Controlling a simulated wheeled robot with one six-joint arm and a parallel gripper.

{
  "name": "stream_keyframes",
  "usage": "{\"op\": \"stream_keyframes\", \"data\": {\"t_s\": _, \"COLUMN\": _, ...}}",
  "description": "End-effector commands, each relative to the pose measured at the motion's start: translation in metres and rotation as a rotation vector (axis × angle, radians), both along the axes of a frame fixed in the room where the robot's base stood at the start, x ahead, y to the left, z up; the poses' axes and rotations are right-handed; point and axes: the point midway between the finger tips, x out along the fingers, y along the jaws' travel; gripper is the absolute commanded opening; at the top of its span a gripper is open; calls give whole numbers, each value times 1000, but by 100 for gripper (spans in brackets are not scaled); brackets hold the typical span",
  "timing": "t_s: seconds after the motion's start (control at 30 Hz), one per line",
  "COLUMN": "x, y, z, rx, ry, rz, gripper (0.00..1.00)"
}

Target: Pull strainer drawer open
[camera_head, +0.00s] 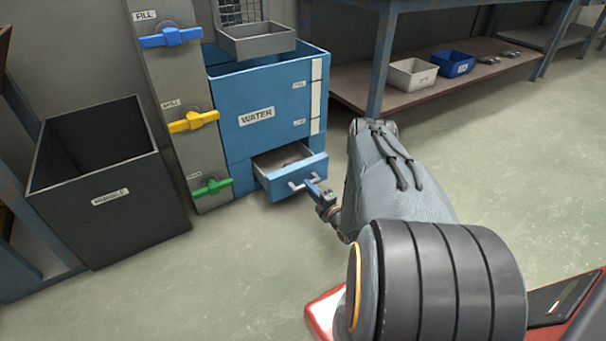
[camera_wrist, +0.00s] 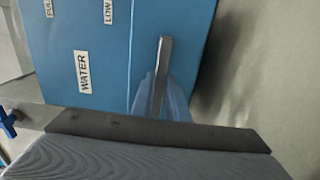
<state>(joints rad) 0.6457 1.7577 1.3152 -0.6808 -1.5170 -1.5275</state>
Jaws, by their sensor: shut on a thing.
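The strainer drawer (camera_head: 298,179) is a blue-fronted drawer at the foot of the blue water tank (camera_head: 262,100) in the head view. It stands partly open, and a grey inside with something dark in it shows. My gripper (camera_head: 316,186) is at the drawer front and is shut on its light bar handle (camera_head: 301,182). In the wrist view the tank with its WATER label (camera_wrist: 84,72) appears turned sideways, and a grey metal bar (camera_wrist: 163,75) stands out in front of it.
Left of the tank a grey panel carries blue (camera_head: 171,37), yellow (camera_head: 193,121) and green (camera_head: 211,186) valve handles. A dark open bin (camera_head: 110,195) stands further left. A shelf bench (camera_head: 440,85) with a white and a blue bin is at the right. The floor before the drawer is clear.

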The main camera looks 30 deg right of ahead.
Motion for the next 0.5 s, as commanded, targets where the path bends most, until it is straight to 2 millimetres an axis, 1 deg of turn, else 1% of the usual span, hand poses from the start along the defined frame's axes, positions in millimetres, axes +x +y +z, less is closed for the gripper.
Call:
{"op": "stream_keyframes", "data": {"t_s": 0.03, "x": -11, "y": 0, "z": 3, "rx": 3, "ry": 2, "rz": -1, "gripper": 0}}
{"op": "stream_keyframes", "data": {"t_s": 0.2, "x": -35, "y": -1, "z": 2, "rx": 1, "ry": 0, "rz": 0, "gripper": 0}}
{"op": "stream_keyframes", "data": {"t_s": 0.33, "x": -45, "y": -2, "z": 1, "rx": 1, "ry": 0, "rz": 0, "gripper": 0}}
{"op": "stream_keyframes", "data": {"t_s": 0.5, "x": -50, "y": -1, "z": 0, "rx": 1, "ry": 0, "rz": 1, "gripper": 0}}
